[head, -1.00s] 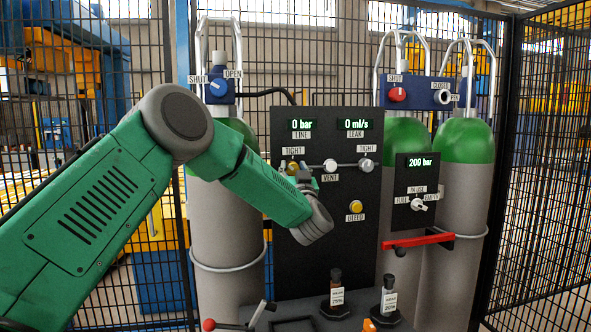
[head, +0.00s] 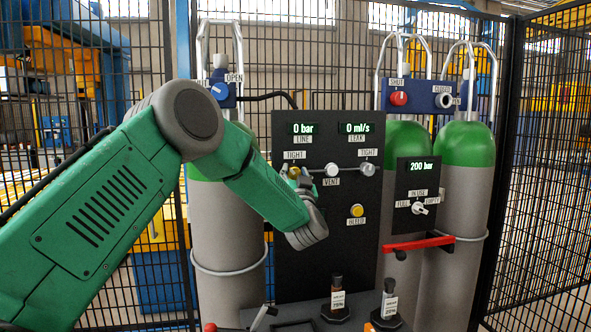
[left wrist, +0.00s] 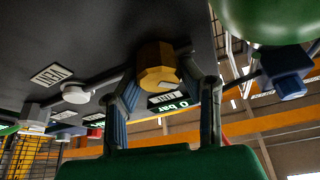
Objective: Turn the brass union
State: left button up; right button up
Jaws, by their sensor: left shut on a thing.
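The brass union (head: 294,172) sits on the pipe at the left of the black panel (head: 330,250), under the TIGHT label. In the left wrist view, the union (left wrist: 157,63) is a faceted golden-brass nut between my two fingers. My left gripper (head: 303,179) is shut on it, one finger on each side. My green forearm hides part of the panel around the gripper. My right gripper is in neither view.
The panel displays read 0 bar and 0 ml/s. A white VENT knob (head: 331,169) and a grey fitting (head: 366,170) lie right of the union. A yellow BLEED button (head: 357,210) is lower. Gas cylinders (head: 228,225) stand behind.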

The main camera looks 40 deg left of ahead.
pick_arm(q)
jog(key=m+h+p, duration=0.1)
jog(key=m, duration=0.1)
jog(key=m+t+h+p, duration=0.1)
jog(key=m, duration=0.2)
jog(key=m+h+p, duration=0.1)
jog(key=m, duration=0.1)
jog(key=shift+f+m+h+p, duration=0.25)
jog(key=shift+m+h+p, duration=0.05)
jog(key=shift+h+p, duration=0.1)
jog(key=shift+f+m+h+p, duration=0.1)
jog(key=shift+m+h+p, duration=0.45)
jog(key=shift+m, duration=0.75)
jog(key=shift+f+m+h+p, duration=0.1)
jog(key=shift+m+h+p, duration=0.45)
jog(key=shift+m, duration=0.75)
jog(key=o, duration=1.1)
jog(key=shift+w+a, duration=0.1)
jog(key=shift+w, duration=0.05)
jog(key=shift+a, duration=0.1)
